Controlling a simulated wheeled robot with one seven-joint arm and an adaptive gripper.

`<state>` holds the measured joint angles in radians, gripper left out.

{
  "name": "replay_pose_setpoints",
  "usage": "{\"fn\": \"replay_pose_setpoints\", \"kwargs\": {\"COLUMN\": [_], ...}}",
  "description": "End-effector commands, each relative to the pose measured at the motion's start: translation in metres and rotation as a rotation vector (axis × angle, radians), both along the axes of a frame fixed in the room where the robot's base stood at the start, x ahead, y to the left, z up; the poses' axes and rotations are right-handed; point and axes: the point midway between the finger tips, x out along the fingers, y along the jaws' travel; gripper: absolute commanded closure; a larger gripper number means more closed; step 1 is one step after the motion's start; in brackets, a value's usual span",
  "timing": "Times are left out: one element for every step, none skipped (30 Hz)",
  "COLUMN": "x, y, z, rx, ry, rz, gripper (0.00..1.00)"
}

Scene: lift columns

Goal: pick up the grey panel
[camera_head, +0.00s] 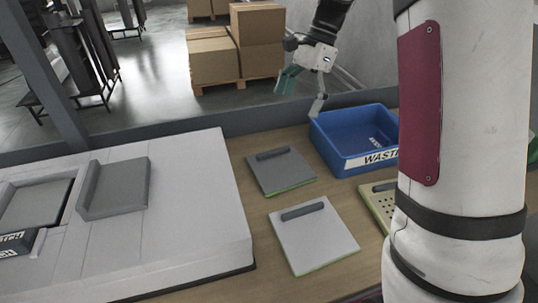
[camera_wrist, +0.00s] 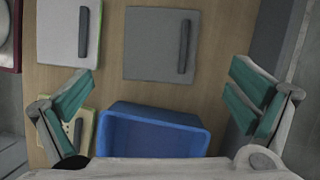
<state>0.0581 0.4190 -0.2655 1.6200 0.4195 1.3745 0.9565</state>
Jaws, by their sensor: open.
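A grey panel (camera_head: 292,179) with a dark bar handle and a green edge lies flat on the wooden table, left of the blue bin. It shows in the upper middle of the wrist view (camera_wrist: 150,50), handle on its right side. A paler panel (camera_head: 318,243) of the same form lies in front of it in the head view, and at upper left in the wrist view (camera_wrist: 56,30). My gripper (camera_head: 302,98) is open and empty, above the table near the bin's far left corner. In the wrist view its teal-padded fingers (camera_wrist: 160,86) are wide apart, clear of both panels.
The blue bin (camera_head: 340,152), with a partly hidden "WASTE" label, stands close to the grey panel. A perforated yellowish panel (camera_head: 382,205) is partly hidden by my arm. A white fixture (camera_head: 200,200) with a grey block (camera_head: 125,188) fills the left. Cardboard boxes (camera_head: 215,58) stand beyond.

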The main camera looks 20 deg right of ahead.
Motion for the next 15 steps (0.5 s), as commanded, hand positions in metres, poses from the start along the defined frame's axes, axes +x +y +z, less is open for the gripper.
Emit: {"fn": "replay_pose_setpoints", "kwargs": {"x": [0.008,0.011,0.015,0.018,0.020,0.022,0.023,0.024,0.024,0.024,0.023,0.022,0.021,0.019,0.018], "y": [-0.003,-0.004,-0.005,-0.006,-0.006,-0.007,-0.007,-0.007,-0.006,-0.005,-0.003,-0.001,0.001,0.004,0.006], "z": [-0.011,-0.015,-0.019,-0.022,-0.025,-0.027,-0.029,-0.030,-0.034,-0.036,-0.040,-0.046,-0.050,-0.055,-0.063], "rx": [0.002,0.004,0.006,0.007,0.008,0.009,0.010,0.010,0.010,0.011,0.012,0.011,0.011,0.011,0.012], "ry": [0.024,0.036,0.050,0.058,0.065,0.072,0.076,0.080,0.083,0.085,0.087,0.088,0.088,0.089,0.088], "rz": [-0.029,-0.045,-0.062,-0.074,-0.083,-0.092,-0.099,-0.102,-0.106,-0.107,-0.107,-0.107,-0.107,-0.106,-0.106], "gripper": [0.00,0.00,0.00,0.00,0.00,0.00,0.00,0.00,0.00,0.00,0.00,0.00,0.00,0.00,0.00]}}
